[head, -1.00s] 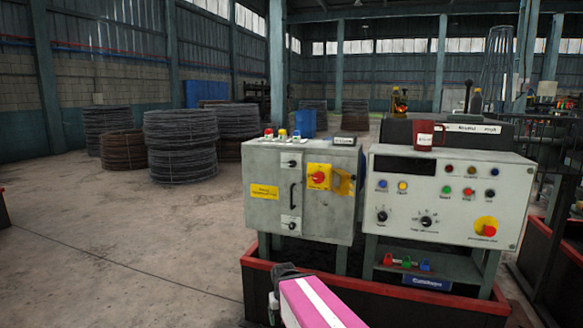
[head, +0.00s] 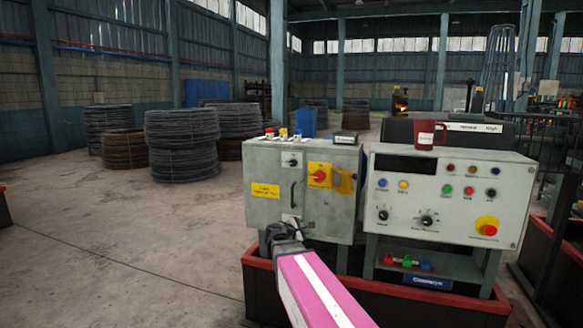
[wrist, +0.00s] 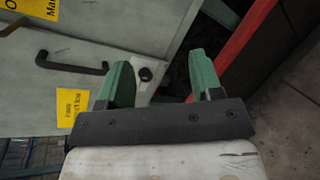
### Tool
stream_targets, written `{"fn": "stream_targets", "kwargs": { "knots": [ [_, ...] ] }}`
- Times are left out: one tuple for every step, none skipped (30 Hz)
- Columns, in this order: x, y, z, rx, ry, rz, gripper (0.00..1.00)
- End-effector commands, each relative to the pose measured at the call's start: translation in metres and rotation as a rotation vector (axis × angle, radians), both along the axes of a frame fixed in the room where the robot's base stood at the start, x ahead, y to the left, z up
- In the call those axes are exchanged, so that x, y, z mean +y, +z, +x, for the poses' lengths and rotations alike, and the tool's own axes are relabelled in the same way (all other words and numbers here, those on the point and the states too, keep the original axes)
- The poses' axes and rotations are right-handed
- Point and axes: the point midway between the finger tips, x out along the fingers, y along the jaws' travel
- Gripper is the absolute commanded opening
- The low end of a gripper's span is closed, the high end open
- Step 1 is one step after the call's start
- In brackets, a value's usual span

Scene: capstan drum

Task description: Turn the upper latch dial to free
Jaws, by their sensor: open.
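The upper latch dial (head: 292,160) is a small black knob on a pale plate, near the top of the grey cabinet door (head: 265,212). It stands well above my gripper (head: 287,228), and I cannot make it out in the wrist view. My gripper is in front of the door's lower part and hides most of the lower latch area in the head view. In the wrist view my gripper (wrist: 160,65) has its green fingers apart and nothing between them. A small black lower dial (wrist: 146,74) shows beyond the gap, closer to the left finger.
A black door handle (wrist: 75,66) lies between the two latches. A red rotary switch (head: 319,176) on a yellow plate sits to the right of the upper dial. A control console (head: 450,200) stands at the right. Open floor (head: 130,240) lies at the left.

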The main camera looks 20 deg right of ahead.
Motion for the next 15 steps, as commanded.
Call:
{"fn": "stream_targets", "kwargs": {
  "knots": [
    [0.001, 0.02, 0.016, 0.018, 0.043, -0.111, 0.59],
    [0.002, 0.032, 0.023, 0.032, 0.069, -0.183, 0.59],
    [0.004, 0.049, 0.033, 0.052, 0.102, -0.281, 0.59],
    [0.007, 0.06, 0.04, 0.069, 0.123, -0.354, 0.59],
    [0.009, 0.072, 0.046, 0.087, 0.143, -0.428, 0.59],
    [0.013, 0.088, 0.055, 0.11, 0.167, -0.528, 0.59],
    [0.016, 0.099, 0.061, 0.128, 0.182, -0.6, 0.59],
    [0.02, 0.11, 0.067, 0.146, 0.196, -0.671, 0.59],
    [0.025, 0.123, 0.073, 0.171, 0.21, -0.761, 0.59],
    [0.029, 0.132, 0.078, 0.188, 0.219, -0.824, 0.59],
    [0.032, 0.14, 0.082, 0.204, 0.225, -0.882, 0.59],
    [0.037, 0.149, 0.086, 0.226, 0.233, -0.953, 0.59],
    [0.04, 0.155, 0.09, 0.24, 0.237, -1.0, 0.59],
    [0.043, 0.16, 0.092, 0.252, 0.24, -1.04, 0.59],
    [0.046, 0.166, 0.095, 0.268, 0.241, -1.087, 0.59]
  ]
}}
